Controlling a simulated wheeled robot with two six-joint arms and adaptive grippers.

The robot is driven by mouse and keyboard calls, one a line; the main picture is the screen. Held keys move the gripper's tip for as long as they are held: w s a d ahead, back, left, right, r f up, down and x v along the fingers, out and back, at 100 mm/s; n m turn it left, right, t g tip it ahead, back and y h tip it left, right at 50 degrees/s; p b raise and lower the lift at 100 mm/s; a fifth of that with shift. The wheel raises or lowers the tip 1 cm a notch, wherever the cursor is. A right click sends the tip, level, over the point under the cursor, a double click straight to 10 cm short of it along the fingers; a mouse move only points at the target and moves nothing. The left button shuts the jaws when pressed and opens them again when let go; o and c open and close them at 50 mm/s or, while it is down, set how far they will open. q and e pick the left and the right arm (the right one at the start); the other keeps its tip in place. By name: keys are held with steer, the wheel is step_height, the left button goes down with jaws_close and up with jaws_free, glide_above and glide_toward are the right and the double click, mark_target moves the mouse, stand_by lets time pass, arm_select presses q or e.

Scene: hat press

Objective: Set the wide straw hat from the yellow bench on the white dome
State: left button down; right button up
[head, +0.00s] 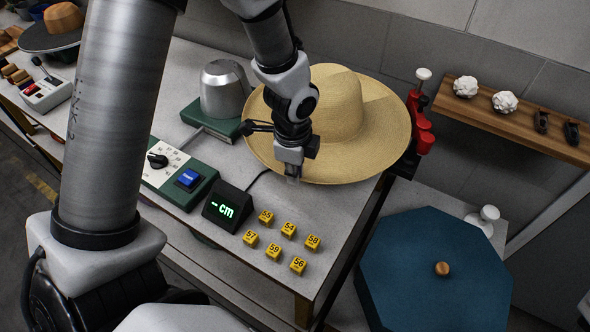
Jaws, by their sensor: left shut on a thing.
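The wide straw hat (342,112), pale tan with a broad round brim, is crown up over the back right part of the grey-topped bench. My left gripper (290,174) is at the brim's front left edge, shut on it. The fingers hide a little of the brim, and I cannot tell whether the hat is clear of the bench top. A silver-grey dome (222,88) stands on a green base just left of the hat. I see no plainly white dome and no plainly yellow bench. My right gripper is not in view.
A green control box (178,172) with a blue button, a small display (228,207) and several yellow numbered cubes (274,252) are in front. A red clamp-like device (419,120) is right of the hat. A blue octagonal box (437,270) and a wooden shelf (515,118) are at right.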

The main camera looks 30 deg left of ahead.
arm_select(q)
step_height(320, 180, down, 2)
steer(key=shift+s+b, duration=0.15)
steer(key=shift+b, duration=0.6)
steer(key=shift+f+b, duration=0.75)
steer(key=shift+b, duration=0.1)
steer(key=shift+f+b, duration=1.8)
steer(key=shift+f, duration=0.75)
steer(key=shift+f+b, duration=0.55)
steer(key=shift+f, duration=0.25)
steer(key=c, duration=1.1)
jaws_free()
steer(key=shift+c, duration=0.2)
